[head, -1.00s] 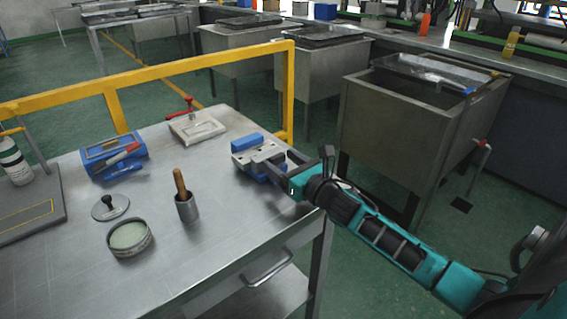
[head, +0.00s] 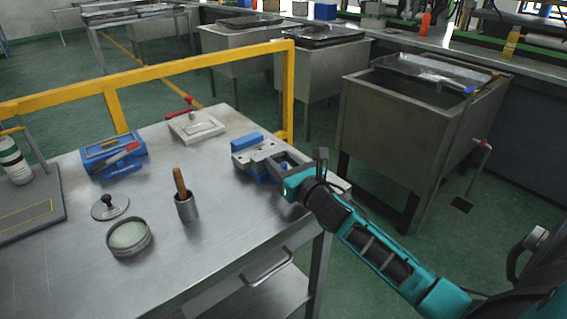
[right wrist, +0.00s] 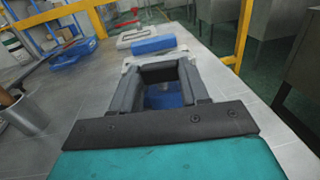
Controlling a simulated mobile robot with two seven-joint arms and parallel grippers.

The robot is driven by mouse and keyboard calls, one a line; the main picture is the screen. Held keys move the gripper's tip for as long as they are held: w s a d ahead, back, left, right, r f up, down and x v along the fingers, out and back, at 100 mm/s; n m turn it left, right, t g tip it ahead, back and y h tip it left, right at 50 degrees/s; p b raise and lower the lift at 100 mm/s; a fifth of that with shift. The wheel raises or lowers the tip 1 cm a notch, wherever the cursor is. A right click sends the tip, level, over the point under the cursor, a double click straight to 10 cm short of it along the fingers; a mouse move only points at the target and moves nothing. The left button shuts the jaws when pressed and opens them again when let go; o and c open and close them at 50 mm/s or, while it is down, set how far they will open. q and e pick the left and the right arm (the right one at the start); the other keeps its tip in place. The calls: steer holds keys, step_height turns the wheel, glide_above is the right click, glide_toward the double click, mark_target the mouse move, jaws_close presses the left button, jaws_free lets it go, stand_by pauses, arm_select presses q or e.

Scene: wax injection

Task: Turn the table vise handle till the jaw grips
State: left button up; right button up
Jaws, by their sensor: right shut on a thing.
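The table vise (head: 247,143), grey with blue parts, sits near the right edge of the metal table. Its blue block also shows in the right wrist view (right wrist: 153,44). My right gripper (head: 270,162) is at the near right end of the vise. In the right wrist view its two dark fingers (right wrist: 155,68) stand apart around the end of the vise, with blue vise body between them. It is shut on the vise handle, which the fingers mostly hide. I cannot see how far the jaw is closed. My left gripper is out of view.
On the metal table (head: 75,255) stand a cup with a wooden-handled tool (head: 186,207), a round tin (head: 129,237), a black-knobbed lid (head: 110,207), a blue box (head: 113,153) and a pale frame (head: 196,126). A yellow rail (head: 170,68) runs behind. A steel tank (head: 400,130) stands right.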

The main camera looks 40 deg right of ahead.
steer(key=shift+w+a+m+g+h+b, duration=0.1)
steer(key=shift+a+m+g+h+b, duration=0.1)
steer(key=shift+m+h, duration=0.5)
steer(key=shift+s+a+m+g+h+b, duration=0.2)
steer(key=shift+m+h, duration=0.25)
steer(key=shift+h, duration=0.6)
steer(key=shift+w+m+g+h+b, duration=0.1)
steer(key=shift+w+m+h+b, duration=0.15)
steer(key=shift+m+h, duration=0.45)
steer(key=o, duration=1.1)
steer(key=shift+c, duration=0.2)
steer(key=v, duration=1.2)
steer(key=shift+f, duration=0.15)
steer(key=shift+s+a, duration=0.2)
steer(key=shift+s, duration=0.3)
steer(key=shift+c, duration=0.5)
